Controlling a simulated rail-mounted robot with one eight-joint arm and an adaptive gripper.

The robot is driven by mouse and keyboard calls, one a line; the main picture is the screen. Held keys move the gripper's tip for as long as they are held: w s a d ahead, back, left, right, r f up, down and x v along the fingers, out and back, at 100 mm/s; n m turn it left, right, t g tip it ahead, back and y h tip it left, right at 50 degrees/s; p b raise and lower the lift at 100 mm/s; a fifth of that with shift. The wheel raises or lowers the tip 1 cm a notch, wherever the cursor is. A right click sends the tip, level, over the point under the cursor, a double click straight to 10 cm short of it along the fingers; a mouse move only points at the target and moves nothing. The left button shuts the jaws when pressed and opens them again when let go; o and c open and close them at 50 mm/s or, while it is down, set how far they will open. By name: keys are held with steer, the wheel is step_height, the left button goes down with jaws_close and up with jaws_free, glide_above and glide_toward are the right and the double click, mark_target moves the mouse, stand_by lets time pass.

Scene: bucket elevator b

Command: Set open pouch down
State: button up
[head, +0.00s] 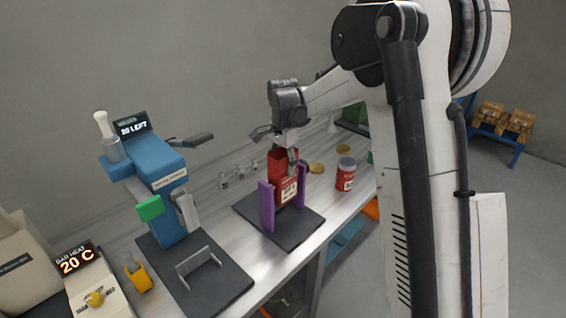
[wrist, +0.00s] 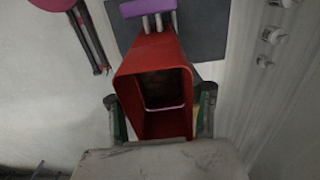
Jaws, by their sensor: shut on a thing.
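The open red pouch (head: 285,180) stands upright between two purple posts (head: 267,205) of a holder on a dark base plate (head: 305,236). I cannot tell whether its bottom touches the plate. My gripper (head: 291,158) is above the holder and shut on the pouch near its top. In the wrist view the pouch (wrist: 183,62) shows its open mouth facing the camera. The gripper fingers (wrist: 162,112) are on either side of the mouth. A purple post (wrist: 147,7) and the dark plate (wrist: 208,30) show past it.
A red jar (head: 345,176) stands right of the holder. A blue machine (head: 160,185) with a dark base is at the left. A yellow-knobbed heater box (head: 95,290) is at the lower left. Bare bench (head: 232,240) lies between the bases.

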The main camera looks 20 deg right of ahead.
steer(key=shift+f+b, duration=3)
steer(key=shift+f, duration=1.25)
steer(key=o, duration=0.9)
steer(key=shift+o, duration=0.2)
